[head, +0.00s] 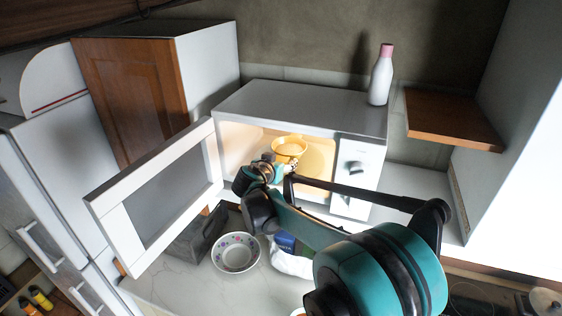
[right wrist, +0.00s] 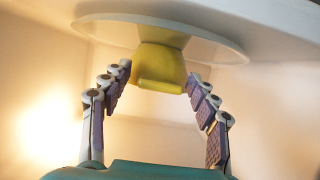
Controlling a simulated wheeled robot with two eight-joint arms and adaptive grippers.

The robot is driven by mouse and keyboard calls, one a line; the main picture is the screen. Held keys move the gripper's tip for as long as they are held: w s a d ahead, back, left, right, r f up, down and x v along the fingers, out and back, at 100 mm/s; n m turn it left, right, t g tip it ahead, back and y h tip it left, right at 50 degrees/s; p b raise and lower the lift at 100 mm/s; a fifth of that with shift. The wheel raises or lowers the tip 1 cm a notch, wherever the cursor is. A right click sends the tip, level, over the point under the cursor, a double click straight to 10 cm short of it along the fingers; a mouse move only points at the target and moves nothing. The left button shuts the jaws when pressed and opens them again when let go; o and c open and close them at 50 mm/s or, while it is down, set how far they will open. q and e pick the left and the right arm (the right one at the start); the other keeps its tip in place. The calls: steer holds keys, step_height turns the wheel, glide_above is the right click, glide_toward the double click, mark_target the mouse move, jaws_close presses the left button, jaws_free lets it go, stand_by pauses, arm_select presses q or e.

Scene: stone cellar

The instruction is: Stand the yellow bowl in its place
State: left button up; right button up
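The yellow bowl (head: 289,150) is inside the open white microwave (head: 300,101). In the right wrist view, which looks upside down, the bowl (right wrist: 160,68) is next to a white round plate (right wrist: 215,44), apparently the microwave's turntable. My right gripper (right wrist: 158,74) reaches into the microwave with its fingers spread, one on each side of the bowl. A small gap shows beside the left finger; whether the right finger touches the bowl I cannot tell. My left gripper is out of view.
The microwave door (head: 165,190) stands wide open to the left. A white bottle with a pink cap (head: 381,80) stands on top of the microwave. A flowered bowl (head: 236,253) is on the counter (head: 180,290) in front. A wooden shelf (head: 450,115) juts out at right.

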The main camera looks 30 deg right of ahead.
steer(key=shift+r, duration=0.15)
steer(key=b+v, duration=0.1)
steer(key=v, duration=1)
steer(key=s+a+f+n+g+y, duration=0.1)
steer(key=s+a+f+n+y, duration=0.4)
steer(key=s+f, duration=0.3)
steer(key=s+a+f+n+y, duration=0.4)
steer(key=s+a+f, duration=0.4)
steer(key=s, duration=0.6)
steer(key=shift+s+f+n+g+y, duration=0.25)
steer(key=shift+f+n+g+y, duration=0.15)
steer(key=shift+y, duration=0.2)
steer(key=shift+a, duration=0.15)
